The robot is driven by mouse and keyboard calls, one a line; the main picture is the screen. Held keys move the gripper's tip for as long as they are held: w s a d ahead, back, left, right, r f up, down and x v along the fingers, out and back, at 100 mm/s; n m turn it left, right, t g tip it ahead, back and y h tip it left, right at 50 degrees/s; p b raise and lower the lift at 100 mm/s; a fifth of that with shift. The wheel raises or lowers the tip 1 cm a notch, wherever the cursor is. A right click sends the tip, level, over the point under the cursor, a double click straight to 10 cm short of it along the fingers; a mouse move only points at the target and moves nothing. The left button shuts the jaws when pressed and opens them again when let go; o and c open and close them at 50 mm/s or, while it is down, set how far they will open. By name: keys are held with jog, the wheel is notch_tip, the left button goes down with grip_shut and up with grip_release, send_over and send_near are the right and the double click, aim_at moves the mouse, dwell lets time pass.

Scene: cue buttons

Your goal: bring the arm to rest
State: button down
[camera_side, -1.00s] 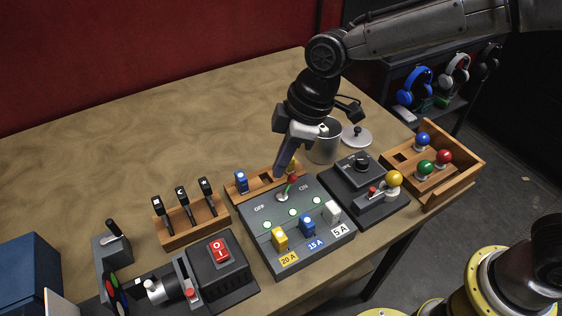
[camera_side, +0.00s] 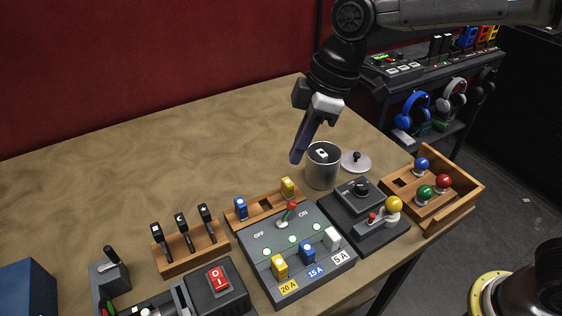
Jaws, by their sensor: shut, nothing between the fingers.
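My gripper (camera_side: 297,158) is shut and empty. It hangs in the air above the table (camera_side: 130,160), its fingers pointing down and slightly left. In the picture it is left of the metal pot (camera_side: 322,168) and above the grey switch box (camera_side: 262,239). The red-tipped lever (camera_side: 289,211) on that box leans toward the ON side, and the gripper is apart from it. Yellow, blue and white fuses stand along the front of the box, with green lights beside them.
A black unit with a yellow knob (camera_side: 393,204) and a wooden tray (camera_side: 458,206) with coloured balls stand right. A lid (camera_side: 356,161) lies by the pot. The table's back left is clear.

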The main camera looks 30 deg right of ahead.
jog(key=shift+s+d+r, duration=0.1)
jog(key=shift+d+r, duration=0.2)
jog(key=shift+d, duration=0.05)
jog(key=s+d+r+m+t, duration=0.1)
jog(key=s+d+r+m, duration=0.15)
jog(key=d, duration=0.35)
jog(key=s+d+r+m+t+h, duration=0.1)
jog(key=s+d+r, duration=0.2)
jog(key=d, duration=0.2)
jog(key=s+d+r+m+t, duration=0.1)
jog(key=s+d+r, duration=0.2)
jog(key=d, duration=0.3)
jog(key=s+d+f+m+h, duration=0.1)
jog(key=s+d+f+m, duration=0.2)
jog(key=s, duration=0.3)
jog(key=s+d+f+m+h, duration=0.1)
jog(key=s+d+f+m, duration=0.3)
jog(key=s+f+m, duration=0.1)
jog(key=shift+s+f+t, duration=0.4)
jog(key=shift+s+f, duration=0.3)
jog(key=shift+s, duration=0.4)
